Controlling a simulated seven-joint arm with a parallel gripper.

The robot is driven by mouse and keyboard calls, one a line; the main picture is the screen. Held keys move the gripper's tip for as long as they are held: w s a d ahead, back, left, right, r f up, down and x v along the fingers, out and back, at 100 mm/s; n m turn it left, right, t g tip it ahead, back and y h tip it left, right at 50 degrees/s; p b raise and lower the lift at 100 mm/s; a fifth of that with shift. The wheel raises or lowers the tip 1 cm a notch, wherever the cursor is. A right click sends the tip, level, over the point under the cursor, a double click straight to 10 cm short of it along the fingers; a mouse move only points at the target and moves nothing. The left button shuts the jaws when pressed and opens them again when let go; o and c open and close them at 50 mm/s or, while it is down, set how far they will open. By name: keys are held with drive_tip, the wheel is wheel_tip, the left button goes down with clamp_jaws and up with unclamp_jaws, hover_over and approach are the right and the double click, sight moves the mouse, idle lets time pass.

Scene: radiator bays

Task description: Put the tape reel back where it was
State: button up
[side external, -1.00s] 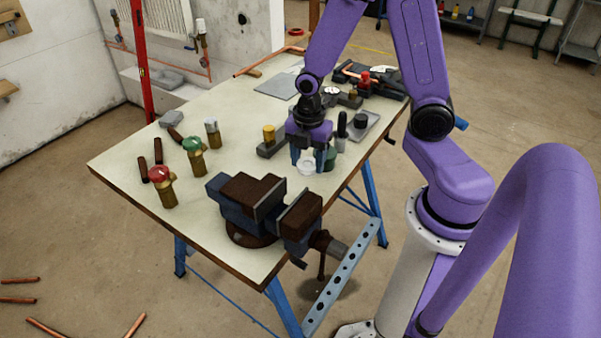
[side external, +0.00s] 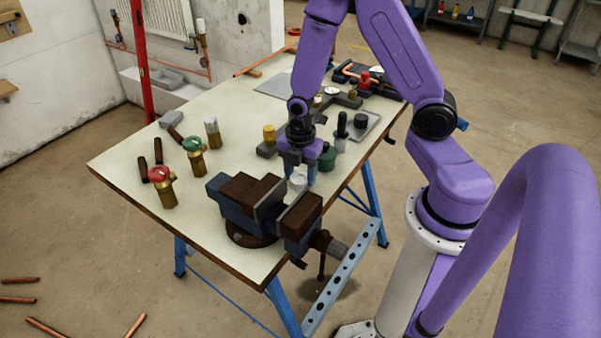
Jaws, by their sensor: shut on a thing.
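The tape reel (side external: 298,179) is a small white ring. It sits between the fingers of my gripper (side external: 299,178), which is shut on it. My gripper points down just behind the vise, and its fingers partly hide the reel. The reel is close to the tabletop; I cannot tell whether it touches it.
The brown and blue vise (side external: 255,205) stands close in front of my gripper. A dark green round thing (side external: 327,158) is just to its right, and a yellow-topped block (side external: 268,140) is behind left. Several valves, including a red-topped one (side external: 159,175), stand left. The table's (side external: 130,170) left corner is clear.

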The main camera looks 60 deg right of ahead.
sight(300, 177)
drive_tip(key=shift+f, duration=0.15)
drive_tip(key=o, duration=0.8)
wheel_tip(300, 177, up, 12)
drive_tip(key=s+a+r+m, duration=0.2)
drive_tip(key=s, duration=0.4)
drive_tip(key=s+a+r+m, duration=0.2)
drive_tip(key=s, duration=0.4)
drive_tip(key=s+a+r+m, duration=0.1)
drive_tip(key=s+a+m, duration=0.2)
drive_tip(key=s, duration=0.3)
drive_tip(key=shift+s+a+r, duration=0.1)
drive_tip(key=shift+s+r, duration=0.15)
drive_tip(key=shift+r, duration=0.15)
